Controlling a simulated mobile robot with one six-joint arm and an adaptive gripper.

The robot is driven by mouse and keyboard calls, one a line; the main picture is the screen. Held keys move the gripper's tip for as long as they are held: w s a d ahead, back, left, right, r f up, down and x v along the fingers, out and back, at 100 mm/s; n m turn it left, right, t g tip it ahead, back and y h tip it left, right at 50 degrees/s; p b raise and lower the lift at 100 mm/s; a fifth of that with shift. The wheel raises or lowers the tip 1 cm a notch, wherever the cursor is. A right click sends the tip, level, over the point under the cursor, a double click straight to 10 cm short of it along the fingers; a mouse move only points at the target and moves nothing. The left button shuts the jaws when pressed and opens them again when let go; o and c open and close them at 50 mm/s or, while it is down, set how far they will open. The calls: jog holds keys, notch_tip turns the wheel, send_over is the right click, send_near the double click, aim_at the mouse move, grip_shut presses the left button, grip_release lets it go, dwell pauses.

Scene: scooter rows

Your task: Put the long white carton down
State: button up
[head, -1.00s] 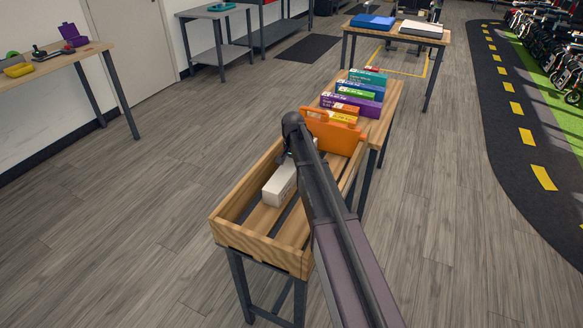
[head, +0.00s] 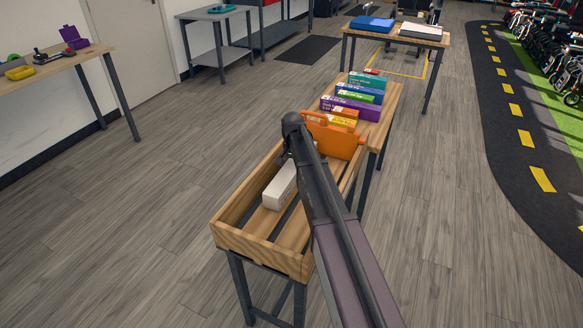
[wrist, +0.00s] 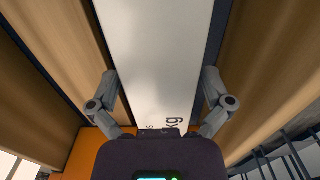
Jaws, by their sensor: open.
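The long white carton (head: 281,187) lies in the slatted wooden crate (head: 264,256), along the crate's length. Its far end is hidden behind my arm in the head view. In the wrist view the carton (wrist: 160,45) runs between the two fingers of my gripper (wrist: 160,84). The fingers stand apart on either side of it, with a dark gap visible beside the carton on the right. My gripper is open. In the head view my gripper is mostly hidden by my arm.
An orange case (head: 336,138) stands upright just beyond the carton. Several coloured boxes (head: 352,105) stand in a row on the wooden table behind it. Side tables stand at left and back. The grey floor around the crate's stand is clear.

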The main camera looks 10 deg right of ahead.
aim_at(293, 165)
jog(key=shift+r+p, duration=5)
jog(key=shift+r, duration=0.25)
jog(key=s+n, duration=0.7)
jog(key=s, duration=2.2)
jog(key=shift+s+a, duration=0.15)
jog(key=shift+a, duration=0.05)
jog(key=c, duration=0.6)
